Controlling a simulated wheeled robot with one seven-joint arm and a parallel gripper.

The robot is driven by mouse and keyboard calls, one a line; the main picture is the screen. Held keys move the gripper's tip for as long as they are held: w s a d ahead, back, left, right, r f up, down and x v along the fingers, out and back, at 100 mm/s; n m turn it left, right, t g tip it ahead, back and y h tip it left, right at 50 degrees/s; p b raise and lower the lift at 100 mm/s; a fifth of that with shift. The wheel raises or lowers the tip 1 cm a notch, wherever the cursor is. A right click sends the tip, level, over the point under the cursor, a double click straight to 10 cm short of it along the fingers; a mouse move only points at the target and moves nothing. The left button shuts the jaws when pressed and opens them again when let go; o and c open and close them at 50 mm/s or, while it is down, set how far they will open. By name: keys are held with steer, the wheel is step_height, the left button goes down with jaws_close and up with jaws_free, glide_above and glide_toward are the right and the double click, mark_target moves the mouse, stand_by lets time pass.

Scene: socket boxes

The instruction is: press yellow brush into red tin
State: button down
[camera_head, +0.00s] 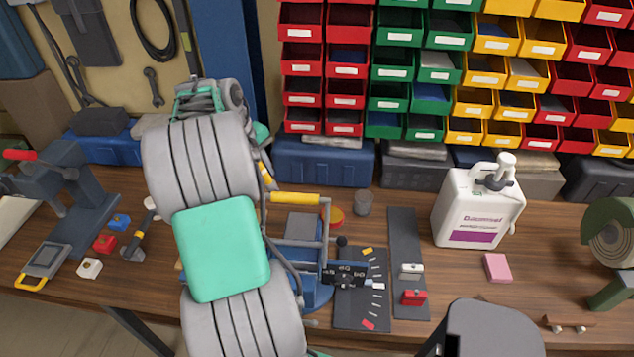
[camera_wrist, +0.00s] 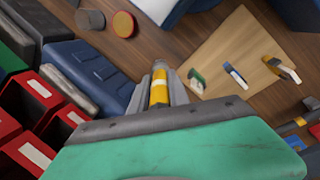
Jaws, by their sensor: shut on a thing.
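The yellow brush (camera_wrist: 159,91) is between the fingers of my gripper (camera_wrist: 161,88) in the wrist view. Its grey end points away from the palm. A bit of yellow by my gripper also shows in the head view (camera_head: 265,173), mostly hidden by my arm. The red tin (camera_wrist: 124,24) is a short round pot with an orange-brown top. It stands on the bench at the upper left of the wrist view, apart from the brush. In the head view the red tin (camera_head: 336,217) is behind the blue machine.
A grey tin (camera_wrist: 90,19) stands beside the red tin. A wooden board (camera_wrist: 235,50) carries green, blue and yellow-orange items. Blue cases (camera_head: 325,162) and red bins line the back. A blue machine with a yellow handle (camera_head: 294,199) stands near my arm.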

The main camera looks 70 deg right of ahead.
steer(key=s+d+f+m+g+b, duration=0.1)
steer(key=s+d+f, duration=0.15)
steer(key=s, duration=0.55)
steer(key=s+d+f, duration=0.1)
steer(key=s+d, duration=0.3)
steer(key=s, duration=0.3)
step_height(320, 180, down, 6)
steer(key=b, duration=0.6)
steer(key=shift+b, duration=0.3)
steer(key=shift+f, duration=0.7)
stand_by(0.9)
steer(key=shift+a, duration=0.1)
step_height(320, 180, up, 7)
steer(key=p, duration=0.7)
